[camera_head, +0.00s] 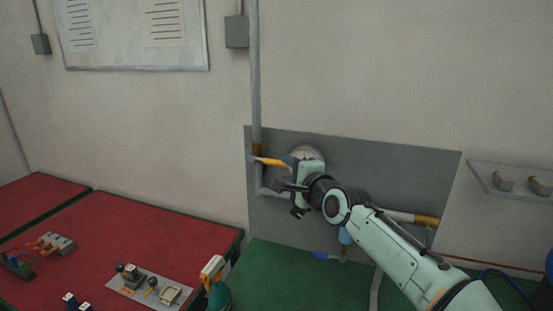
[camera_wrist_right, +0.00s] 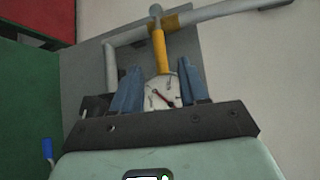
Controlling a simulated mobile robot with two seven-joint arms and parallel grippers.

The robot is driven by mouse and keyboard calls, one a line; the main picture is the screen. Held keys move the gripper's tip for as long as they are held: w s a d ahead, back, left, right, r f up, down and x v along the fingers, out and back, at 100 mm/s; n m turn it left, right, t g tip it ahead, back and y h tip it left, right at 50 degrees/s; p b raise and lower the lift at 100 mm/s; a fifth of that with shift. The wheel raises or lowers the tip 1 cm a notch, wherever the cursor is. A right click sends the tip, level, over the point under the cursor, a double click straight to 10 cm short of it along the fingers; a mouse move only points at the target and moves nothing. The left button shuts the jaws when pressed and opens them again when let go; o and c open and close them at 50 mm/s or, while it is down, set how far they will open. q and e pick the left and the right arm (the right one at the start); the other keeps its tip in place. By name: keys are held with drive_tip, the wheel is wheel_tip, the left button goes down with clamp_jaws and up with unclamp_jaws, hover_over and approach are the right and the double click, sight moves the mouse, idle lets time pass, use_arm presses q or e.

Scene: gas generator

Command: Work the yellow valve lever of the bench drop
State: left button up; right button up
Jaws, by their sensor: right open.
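The yellow valve lever (camera_head: 272,162) sticks out sideways from the vertical grey pipe (camera_head: 256,100), in front of a grey wall panel. In the right wrist view the lever (camera_wrist_right: 160,50) runs from the pipe fitting toward the gap between my fingers. My right gripper (camera_head: 286,172) is open at the lever's free end. Its two blue fingers (camera_wrist_right: 160,86) stand on either side of the lever's line. I cannot tell whether they touch it. A white round gauge (camera_head: 308,153) sits behind the gripper, partly hidden. My left gripper is not in view.
A horizontal pipe with a brass-coloured fitting (camera_head: 427,220) runs right along the panel (camera_head: 390,165). A blue-handled valve (camera_head: 328,256) is low down. The green bench top (camera_head: 290,275) below looks mostly clear. A red mat (camera_head: 130,240) at left carries several small parts.

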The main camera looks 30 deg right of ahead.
sight(278, 164)
drive_tip(key=w, duration=0.2)
drive_tip(key=w+p, duration=0.1)
drive_tip(key=w, duration=0.1)
drive_tip(key=w+f, duration=0.1)
drive_tip(key=w, duration=0.2)
drive_tip(key=shift+w+d+p, duration=0.1)
drive_tip(key=shift+d+p, duration=0.25)
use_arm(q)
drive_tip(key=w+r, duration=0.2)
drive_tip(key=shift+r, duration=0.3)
use_arm(e)
clamp_jaws()
